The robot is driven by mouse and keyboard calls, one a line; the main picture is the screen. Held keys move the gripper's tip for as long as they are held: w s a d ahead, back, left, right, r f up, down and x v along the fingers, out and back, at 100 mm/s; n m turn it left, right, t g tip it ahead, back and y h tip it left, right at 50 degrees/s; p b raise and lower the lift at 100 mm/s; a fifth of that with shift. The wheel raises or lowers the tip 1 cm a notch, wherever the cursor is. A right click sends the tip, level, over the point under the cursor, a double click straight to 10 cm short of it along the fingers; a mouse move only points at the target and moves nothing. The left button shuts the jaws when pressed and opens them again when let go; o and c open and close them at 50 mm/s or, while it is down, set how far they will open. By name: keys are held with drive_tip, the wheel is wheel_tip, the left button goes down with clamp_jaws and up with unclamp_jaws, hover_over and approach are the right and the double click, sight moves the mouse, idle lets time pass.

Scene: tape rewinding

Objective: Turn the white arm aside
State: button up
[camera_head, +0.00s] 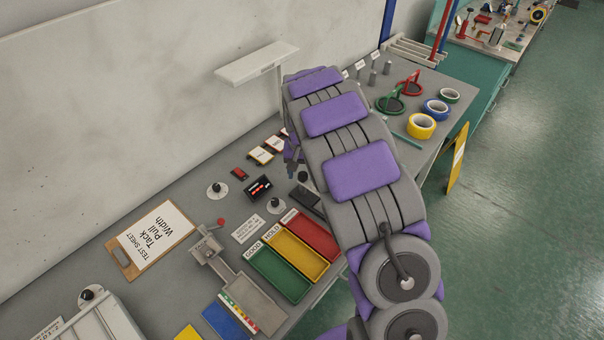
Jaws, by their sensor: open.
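The white arm (256,63) is a flat, pale bar at the back, in front of the wall. It lies level, slanting up to the right, with a thin upright under its right end. My gripper (291,170) is open, low over the back of the bench, below and a little right of the white arm. My own purple and grey arm hides most of the gripper and whatever lies behind it.
The grey bench (193,185) holds a clipboard (157,238), a green tray (279,275), a yellow tray (297,254) and a red tray (312,234). Tape rolls, including a yellow roll (421,126), lie at the right. The plain wall (120,90) stands close behind the bench.

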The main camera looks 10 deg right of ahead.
drive_tip(key=shift+f, duration=0.35)
drive_tip(key=shift+d, duration=0.3)
drive_tip(key=shift+c, duration=0.2)
drive_tip(key=shift+a, duration=0.1)
clamp_jaws()
